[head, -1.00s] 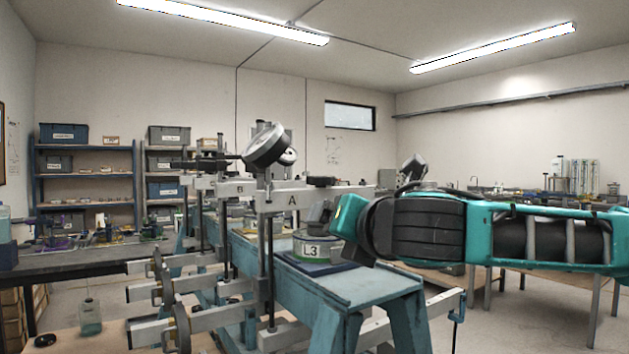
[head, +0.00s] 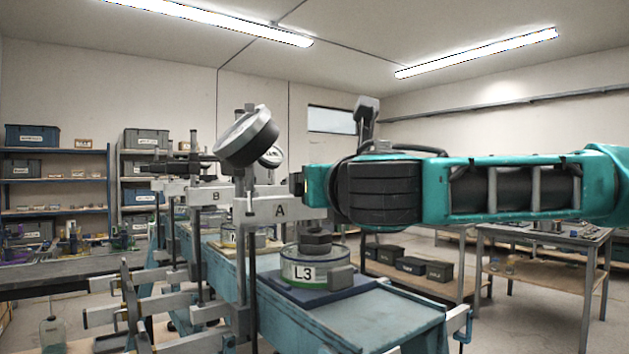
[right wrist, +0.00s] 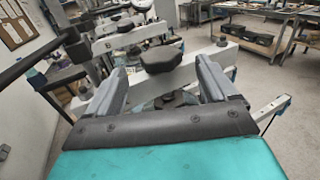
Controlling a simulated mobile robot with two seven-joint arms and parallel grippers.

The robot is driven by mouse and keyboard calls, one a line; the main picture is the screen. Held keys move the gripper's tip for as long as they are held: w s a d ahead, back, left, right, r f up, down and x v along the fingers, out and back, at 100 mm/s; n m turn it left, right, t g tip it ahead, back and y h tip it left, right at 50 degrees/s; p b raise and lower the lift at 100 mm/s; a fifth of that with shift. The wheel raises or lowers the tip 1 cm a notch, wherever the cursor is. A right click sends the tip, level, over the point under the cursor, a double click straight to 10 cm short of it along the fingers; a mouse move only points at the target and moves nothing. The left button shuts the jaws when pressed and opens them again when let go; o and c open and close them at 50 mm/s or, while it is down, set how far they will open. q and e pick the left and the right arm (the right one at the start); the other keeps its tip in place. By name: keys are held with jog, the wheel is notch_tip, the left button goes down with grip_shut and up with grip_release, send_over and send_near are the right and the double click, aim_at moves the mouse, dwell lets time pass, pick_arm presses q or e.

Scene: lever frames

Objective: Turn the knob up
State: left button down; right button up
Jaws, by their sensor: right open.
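A dark, many-sided knob (right wrist: 160,58) sits on the grey beam marked A (head: 280,207). In the right wrist view it is between and just beyond the fingers of my right gripper (right wrist: 164,70), which are wide apart and empty. No contact with the knob is visible. In the head view my teal right arm covers the beam's right end, and the beam knob is hidden. Below the beam, a round container labelled L3 (head: 304,272) has a black knob-like cap (head: 315,240). My left gripper is out of view.
A dial gauge (head: 247,138) stands on a post above the beam. The container rests on a blue bench (head: 390,317). Similar frames, one marked B (head: 208,195), stand behind. A side table (head: 545,232) is at the right, with open floor before it.

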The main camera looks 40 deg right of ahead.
jog(key=x, duration=0.7)
jog(key=shift+c, duration=0.3)
jog(key=c, duration=0.9)
